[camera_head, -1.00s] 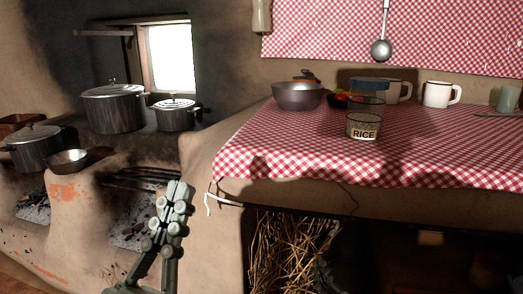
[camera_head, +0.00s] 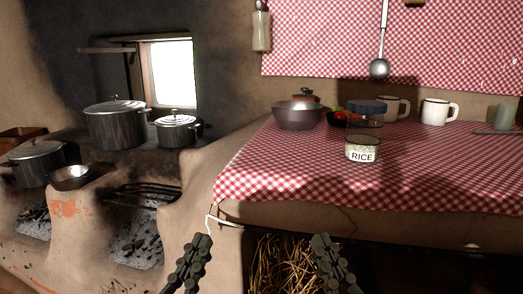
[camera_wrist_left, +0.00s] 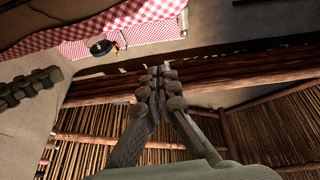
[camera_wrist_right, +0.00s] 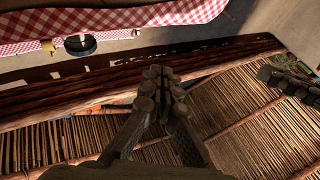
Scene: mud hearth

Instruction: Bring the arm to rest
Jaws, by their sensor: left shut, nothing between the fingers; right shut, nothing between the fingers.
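My left gripper (camera_head: 203,240) is low in the head view, in front of the hearth's corner. Its fingers are together and empty in the left wrist view (camera_wrist_left: 160,78). My right gripper (camera_head: 321,240) is low in the head view, in front of the dark opening below the counter. Its fingers are together and empty in the right wrist view (camera_wrist_right: 160,78). The two grippers stand apart, both pointing up in the head view, and neither appears to touch anything.
The counter with a checked cloth (camera_head: 290,178) holds a rice jar (camera_head: 361,151), a lidded pan (camera_head: 298,115) and white mugs (camera_head: 435,111). Straw (camera_head: 280,265) lies below it. Metal pots (camera_head: 116,126) stand on the mud hearth (camera_head: 70,222) at left.

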